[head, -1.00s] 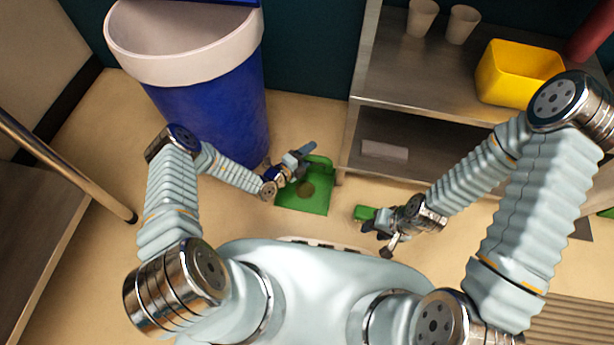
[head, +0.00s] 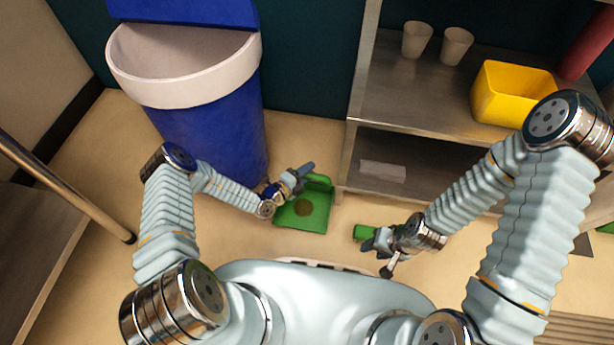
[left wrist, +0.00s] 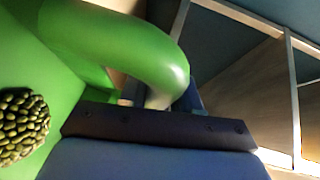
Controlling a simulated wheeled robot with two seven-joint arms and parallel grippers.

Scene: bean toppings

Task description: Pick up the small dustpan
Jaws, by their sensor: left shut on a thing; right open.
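The small green dustpan (head: 300,218) is on or just above the floor, in front of the blue bin. A pile of dark green beans (head: 304,208) lies in it, and the beans also show in the left wrist view (left wrist: 20,125). My left gripper (head: 298,178) is at the dustpan's back edge, shut on its curved green handle (left wrist: 130,45). Part of the handle is hidden behind the finger. My right gripper (head: 376,244) is open, close to a small green object (head: 366,232) on the floor, partly hidden by the gripper; I cannot tell whether they touch.
A blue bin (head: 215,135) with a pale rim stands behind the left arm. A metal shelf (head: 415,100) at the right bears two cups (head: 416,40) and a yellow box (head: 505,95). A pole (head: 70,190) leans at the left. Some floor between the grippers is clear.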

